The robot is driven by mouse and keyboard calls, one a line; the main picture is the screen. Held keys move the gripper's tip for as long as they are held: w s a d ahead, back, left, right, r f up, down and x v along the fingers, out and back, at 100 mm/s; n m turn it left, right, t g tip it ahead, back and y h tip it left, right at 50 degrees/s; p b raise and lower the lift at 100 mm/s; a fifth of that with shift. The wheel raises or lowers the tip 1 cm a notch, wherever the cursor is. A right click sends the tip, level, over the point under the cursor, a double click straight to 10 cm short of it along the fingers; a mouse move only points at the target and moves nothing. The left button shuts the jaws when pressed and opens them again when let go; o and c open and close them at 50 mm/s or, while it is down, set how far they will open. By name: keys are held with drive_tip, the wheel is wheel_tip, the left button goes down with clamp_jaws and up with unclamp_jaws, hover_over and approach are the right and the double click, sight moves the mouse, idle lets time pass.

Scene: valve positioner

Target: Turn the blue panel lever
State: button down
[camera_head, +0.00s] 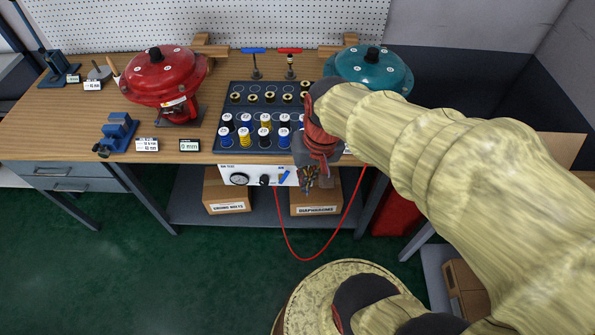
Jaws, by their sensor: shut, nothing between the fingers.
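The blue panel lever (284,177) is on the right part of the white panel (227,176) under the bench's front edge. It is small and slants, with its upper end to the right. My gripper (309,187) points down in front of the panel's right end, just right of the lever. It is shut and empty. A small gap seems to show between fingers and lever, but whether they touch I cannot tell. The gripper body hides the panel's right end.
The panel has a round gauge (239,179) and a black knob (264,180). A red hose (282,228) loops below. A dark tray (221,141) of spools sits above. The red actuator (165,78), teal actuator (373,66) and blue vise (116,134) stand on the bench.

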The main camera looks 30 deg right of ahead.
drive_tip(key=w+d+f+m+t+y+p, duration=0.1)
drive_tip(key=w+d+f+m+y+p, duration=0.25)
drive_tip(key=w+d+f+m, duration=0.5)
drive_tip(key=w+d+f+m+t+y+p, duration=0.15)
drive_tip(key=w+d+f+m+p, duration=0.35)
drive_tip(key=f+m, duration=0.65)
drive_tip(key=b+x, duration=0.2)
drive_tip(key=x, duration=0.7)
drive_tip(key=shift+a+r+m+y, duration=0.2)
drive_tip(key=shift+a+m+y, duration=0.05)
drive_tip(key=shift+m+y, duration=0.05)
drive_tip(key=shift+g, duration=0.25)
